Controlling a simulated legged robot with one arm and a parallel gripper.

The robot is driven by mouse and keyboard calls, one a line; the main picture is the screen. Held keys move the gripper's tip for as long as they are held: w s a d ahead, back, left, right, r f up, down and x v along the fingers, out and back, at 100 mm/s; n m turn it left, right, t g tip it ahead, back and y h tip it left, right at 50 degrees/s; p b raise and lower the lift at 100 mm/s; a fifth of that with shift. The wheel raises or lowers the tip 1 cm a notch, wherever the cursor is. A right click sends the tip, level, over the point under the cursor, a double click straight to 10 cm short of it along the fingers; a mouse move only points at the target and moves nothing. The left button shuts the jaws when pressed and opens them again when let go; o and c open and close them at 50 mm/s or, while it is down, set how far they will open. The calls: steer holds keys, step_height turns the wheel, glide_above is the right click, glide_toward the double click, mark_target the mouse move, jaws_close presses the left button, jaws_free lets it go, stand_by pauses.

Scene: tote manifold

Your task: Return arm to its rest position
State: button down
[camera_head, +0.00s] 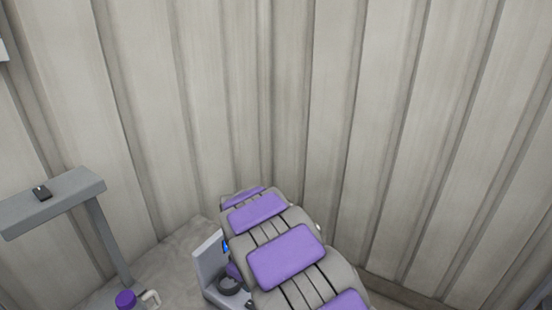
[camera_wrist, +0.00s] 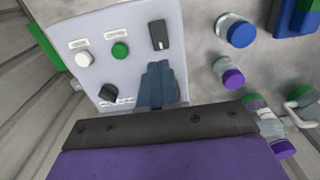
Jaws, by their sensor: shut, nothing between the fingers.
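My gripper (camera_wrist: 159,72) shows in the wrist view as blue-grey fingers, closed together and empty. The fingers overlap a pale control panel (camera_wrist: 135,75) in the picture; whether they touch it I cannot tell. The panel carries a white button (camera_wrist: 84,59), a green button (camera_wrist: 120,50), a black switch (camera_wrist: 158,35) and a black knob (camera_wrist: 108,93). In the head view, my purple and grey arm (camera_head: 287,256) extends from the bottom toward the wall corner. My gripper cannot be made out there.
Corrugated walls (camera_head: 220,110) meet behind my arm. A grey stand (camera_head: 75,200) holding a small black item (camera_head: 42,192) is at left. A purple-capped container (camera_head: 126,299) is below it. Blue-capped (camera_wrist: 240,34) and purple-capped (camera_wrist: 232,78) fittings lie right of the panel.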

steer(key=s+d+r+m, duration=0.3)
steer(key=s+d+r, duration=0.3)
steer(key=d, duration=0.2)
steer(key=s+d+r+m, duration=0.3)
steer(key=s+d+r, duration=0.25)
steer(key=d, duration=0.35)
steer(key=s+d+r+m+g, duration=0.1)
steer(key=s+d+m, duration=0.2)
steer(key=s, duration=0.8)
steer(key=s+d+r+m, duration=0.1)
steer(key=s+d, duration=0.3)
steer(key=s, duration=0.7)
steer(key=shift+m+g, duration=0.4)
steer(key=shift+m, duration=0.5)
